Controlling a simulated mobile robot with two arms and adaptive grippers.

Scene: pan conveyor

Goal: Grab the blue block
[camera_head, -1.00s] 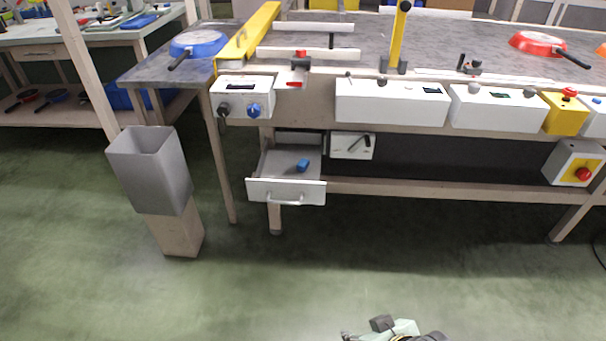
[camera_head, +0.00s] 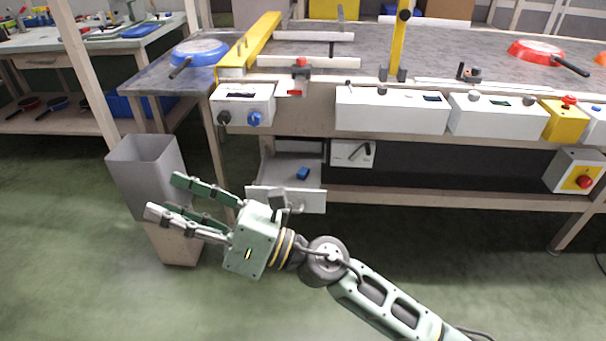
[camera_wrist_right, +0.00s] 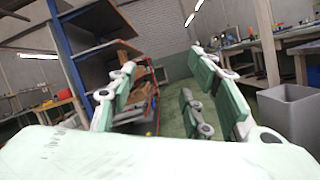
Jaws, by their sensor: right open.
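The blue block (camera_head: 303,173) lies in the open drawer (camera_head: 312,200) under the conveyor table in the head view. My right gripper (camera_head: 170,200) is open and empty. Its fingers point left, in front of the grey bin in the picture, and its palm overlaps the drawer front's left end. The block is to the right of and above the gripper in the picture, apart from it. In the right wrist view the open fingers (camera_wrist_right: 170,95) have nothing between them, and the block does not show. My left gripper is not in view.
A grey bin (camera_head: 146,160) stands left of the drawer. White control boxes (camera_head: 390,110) line the table's front edge above it. A blue pan (camera_head: 200,50) and a red pan (camera_head: 536,50) sit on the table. The green floor in front is open.

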